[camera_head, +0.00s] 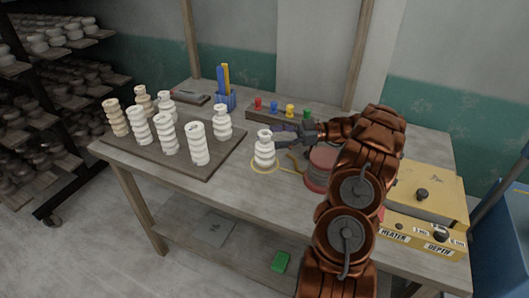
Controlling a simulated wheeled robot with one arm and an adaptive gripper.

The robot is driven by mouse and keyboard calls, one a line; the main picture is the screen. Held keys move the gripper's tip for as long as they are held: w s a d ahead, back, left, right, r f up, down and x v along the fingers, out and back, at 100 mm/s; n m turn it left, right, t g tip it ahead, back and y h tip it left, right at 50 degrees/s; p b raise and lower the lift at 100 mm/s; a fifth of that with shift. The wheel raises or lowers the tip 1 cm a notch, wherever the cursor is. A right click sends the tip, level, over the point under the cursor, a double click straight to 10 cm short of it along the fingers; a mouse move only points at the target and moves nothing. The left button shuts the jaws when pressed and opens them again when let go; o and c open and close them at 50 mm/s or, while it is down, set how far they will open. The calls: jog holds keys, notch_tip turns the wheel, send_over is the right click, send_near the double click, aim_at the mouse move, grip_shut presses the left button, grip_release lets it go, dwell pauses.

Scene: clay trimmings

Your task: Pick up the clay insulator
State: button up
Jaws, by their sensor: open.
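A white ribbed clay insulator (264,150) stands upright on the table inside a yellowish ring mark, apart from the others. My gripper (279,139) is beside its right side, with its fingers pointing left toward it. The gripper is open. The insulator partly overlaps the fingertips in the picture, and I cannot tell whether they touch it. Several more white and tan ribbed insulators, such as a white one (198,144), stand upright on a dark board (215,162) at the left of the table.
A red-rimmed round object (318,168) sits behind my arm. A yellow box (428,188) with knobs is at the right. A rack with colored knobs (274,108) and a blue holder (226,98) stand at the back. The table front (235,186) is clear.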

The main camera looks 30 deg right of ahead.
aim_at(265, 137)
jog(key=shift+w+a, duration=0.1)
jog(key=shift+a, duration=0.1)
jog(key=shift+w+a+r+p, duration=0.2)
jog(key=shift+w+a+p, duration=0.15)
jog(key=shift+a+p, duration=0.25)
jog(key=shift+p+x, duration=0.35)
jog(key=shift+x, duration=0.85)
jog(key=shift+d+f, duration=0.1)
jog(key=shift+f, duration=0.05)
jog(key=shift+c, duration=0.2)
grip_shut()
